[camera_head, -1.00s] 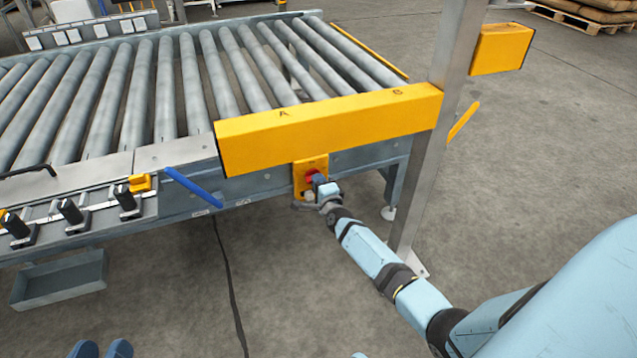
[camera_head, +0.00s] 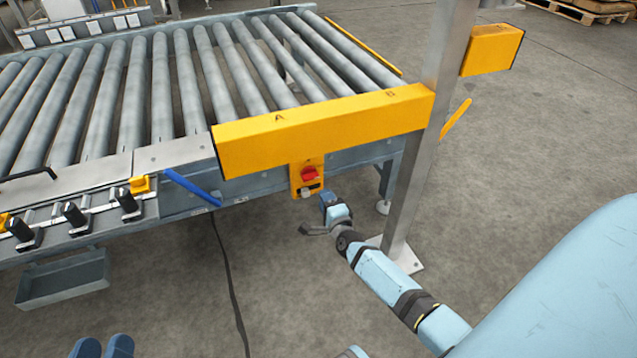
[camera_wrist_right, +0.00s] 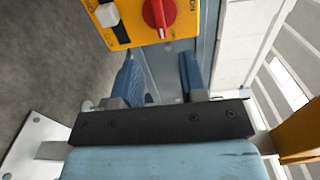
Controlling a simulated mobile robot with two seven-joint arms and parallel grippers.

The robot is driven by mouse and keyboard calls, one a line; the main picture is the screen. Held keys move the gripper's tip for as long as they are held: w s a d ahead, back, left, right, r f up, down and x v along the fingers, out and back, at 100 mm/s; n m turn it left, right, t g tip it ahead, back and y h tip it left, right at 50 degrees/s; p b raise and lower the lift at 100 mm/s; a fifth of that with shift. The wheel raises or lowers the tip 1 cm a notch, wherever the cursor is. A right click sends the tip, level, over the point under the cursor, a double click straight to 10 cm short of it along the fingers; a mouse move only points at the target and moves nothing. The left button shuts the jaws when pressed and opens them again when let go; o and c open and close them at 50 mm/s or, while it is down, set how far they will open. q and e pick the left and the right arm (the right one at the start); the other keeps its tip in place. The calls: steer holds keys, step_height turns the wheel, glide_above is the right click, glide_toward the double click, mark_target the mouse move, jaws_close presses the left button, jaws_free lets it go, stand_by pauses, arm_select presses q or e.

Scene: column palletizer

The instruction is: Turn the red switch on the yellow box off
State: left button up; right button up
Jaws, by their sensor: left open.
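The yellow box (camera_head: 294,181) is fixed to the conveyor's side under the long yellow beam. Its red switch (camera_head: 309,173) is on its face, with a white knob (camera_head: 306,192) below. In the right wrist view, the red switch (camera_wrist_right: 158,14) is at the top beside an ON label, and the white knob (camera_wrist_right: 107,15) is left of it. My right gripper (camera_head: 316,213) is just below and right of the box, apart from it. In its wrist view, its two blue fingers (camera_wrist_right: 160,70) are apart with nothing between. My left gripper (camera_head: 102,347) is open and empty at the bottom left.
The yellow beam (camera_head: 320,130) marked A and B overhangs the box. A metal post (camera_head: 425,150) stands to the right. A blue lever (camera_head: 192,187) sticks out left of the box. A cable (camera_head: 228,270) runs down to the floor. The floor in front is clear.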

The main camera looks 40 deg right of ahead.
arm_select(q)
step_height(320, 180, up, 2)
steer(key=shift+a+t+p, duration=0.1)
steer(key=shift+t+p, duration=0.35)
steer(key=shift+t, duration=0.05)
arm_select(e)
steer(key=v, duration=0.4)
steer(key=shift+s+a, duration=0.15)
steer(key=shift+s, duration=0.15)
